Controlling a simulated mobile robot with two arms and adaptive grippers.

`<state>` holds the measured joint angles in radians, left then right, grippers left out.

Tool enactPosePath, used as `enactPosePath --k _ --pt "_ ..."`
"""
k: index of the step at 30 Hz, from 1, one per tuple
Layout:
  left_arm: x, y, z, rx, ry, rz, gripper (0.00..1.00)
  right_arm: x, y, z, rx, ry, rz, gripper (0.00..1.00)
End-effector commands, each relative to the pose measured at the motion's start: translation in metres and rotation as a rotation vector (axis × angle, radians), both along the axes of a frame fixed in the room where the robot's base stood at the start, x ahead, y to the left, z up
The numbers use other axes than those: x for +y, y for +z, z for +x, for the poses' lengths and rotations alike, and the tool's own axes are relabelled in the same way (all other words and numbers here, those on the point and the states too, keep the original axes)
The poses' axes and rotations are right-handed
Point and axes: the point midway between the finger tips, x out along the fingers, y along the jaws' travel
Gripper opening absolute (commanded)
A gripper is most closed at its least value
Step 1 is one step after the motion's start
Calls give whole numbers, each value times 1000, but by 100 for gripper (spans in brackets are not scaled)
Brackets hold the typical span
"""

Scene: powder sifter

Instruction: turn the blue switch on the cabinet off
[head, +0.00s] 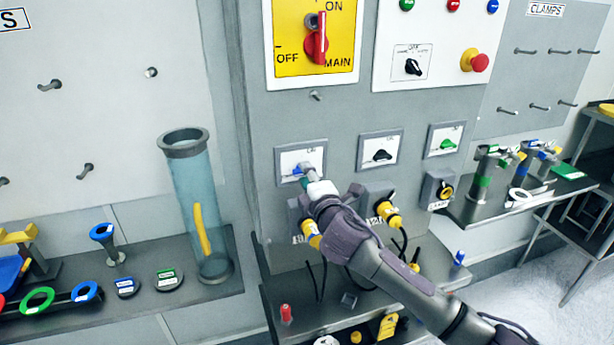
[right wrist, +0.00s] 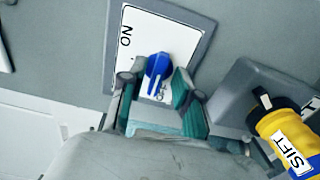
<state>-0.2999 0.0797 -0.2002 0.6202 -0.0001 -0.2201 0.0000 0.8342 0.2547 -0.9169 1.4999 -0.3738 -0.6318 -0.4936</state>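The blue switch (head: 297,171) is on a white plate in a grey frame (head: 278,165) on the cabinet front, the leftmost of three such switches. In the right wrist view the blue switch knob (right wrist: 158,66) stands tilted, with the word ON on the plate to its upper left. My right gripper (head: 306,174) is right in front of the switch. In the right wrist view its green-padded fingers (right wrist: 156,83) are open, one on each side of the knob, with gaps visible. The left gripper is not in view.
Black (head: 382,155) and green (head: 448,144) switches sit to the right. Yellow plugs (head: 388,214) with black cables are just below; one labelled SIFT (right wrist: 290,145) is close to my right gripper. A red main switch (head: 317,45) is above. A clear tube (head: 197,195) stands left.

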Motion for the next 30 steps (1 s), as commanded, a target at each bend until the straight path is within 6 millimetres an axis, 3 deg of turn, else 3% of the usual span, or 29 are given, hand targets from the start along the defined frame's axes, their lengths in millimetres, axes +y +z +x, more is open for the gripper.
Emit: enactPosePath --k 13,30 --pt "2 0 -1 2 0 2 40 -3 1 -9 -2 1 3 38" --pt "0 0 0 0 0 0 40 -34 0 -104 -1 0 1 38"
